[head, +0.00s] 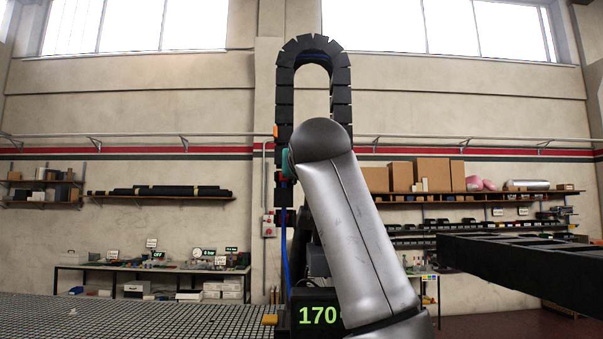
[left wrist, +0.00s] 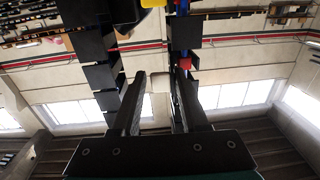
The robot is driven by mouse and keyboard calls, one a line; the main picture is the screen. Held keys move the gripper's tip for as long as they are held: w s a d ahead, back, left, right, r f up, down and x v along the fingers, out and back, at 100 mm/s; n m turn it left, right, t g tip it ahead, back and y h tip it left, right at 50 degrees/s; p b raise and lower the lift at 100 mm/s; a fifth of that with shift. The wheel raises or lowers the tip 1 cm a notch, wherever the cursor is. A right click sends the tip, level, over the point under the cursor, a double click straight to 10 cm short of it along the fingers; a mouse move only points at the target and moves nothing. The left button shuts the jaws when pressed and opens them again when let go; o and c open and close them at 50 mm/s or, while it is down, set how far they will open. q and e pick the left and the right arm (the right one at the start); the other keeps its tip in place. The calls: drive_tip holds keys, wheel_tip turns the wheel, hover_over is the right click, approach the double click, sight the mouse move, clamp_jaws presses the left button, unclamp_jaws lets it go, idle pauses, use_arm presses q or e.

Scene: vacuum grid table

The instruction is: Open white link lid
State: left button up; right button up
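The black link chain (head: 283,105) stands as a tall upside-down U in the head view. No white link shows clearly there, and my silver arm covers part of the chain. In the left wrist view, black links (left wrist: 98,50) run on both sides of my left gripper (left wrist: 160,80). Its two dark fingers are apart. A small pale block (left wrist: 160,77) appears between the fingertips; I cannot tell whether it is the white link lid or how far away it is. In the head view the left gripper is hidden behind the arm, and my right gripper is not in view.
A grid table (head: 130,318) fills the lower left. A black box with a green "170" display (head: 317,315) stands below the chain. A dark slotted beam (head: 530,262) juts in from the right. Loaded shelves (head: 160,197) and benches line the wall behind.

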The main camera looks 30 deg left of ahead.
use_arm(q)
drive_tip(key=shift+o, duration=0.7)
drive_tip(key=b+v, duration=0.5)
drive_tip(key=v, duration=1)
drive_tip(key=shift+s, duration=0.15)
